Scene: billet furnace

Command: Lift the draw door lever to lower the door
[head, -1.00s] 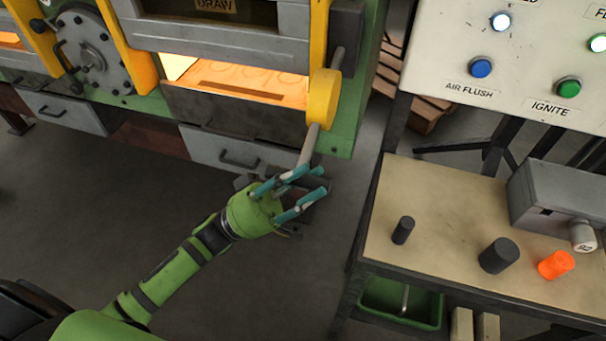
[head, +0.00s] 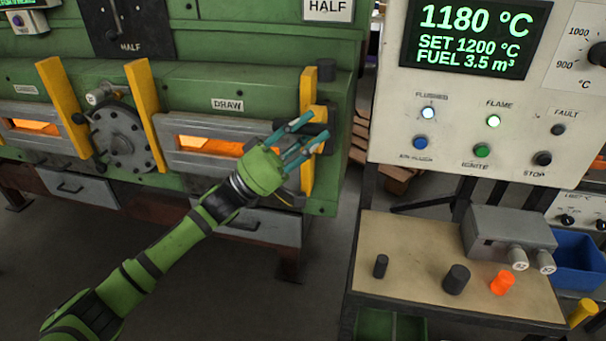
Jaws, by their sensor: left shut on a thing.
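The draw door (head: 225,130) is a grey panel under the DRAW label (head: 227,105). An orange glow (head: 210,145) shows in a slot in it. The draw door lever is at the right side of the door, by the yellow hub (head: 318,114). My left gripper (head: 306,136) is beside the hub with its teal fingers shut on the lever. The fingers and palm hide most of the lever, so its exact angle is hard to tell. My right gripper is not in view.
Yellow posts (head: 145,95) flank the doors. Grey drawers (head: 75,187) sit below. Open floor lies in front of the furnace.

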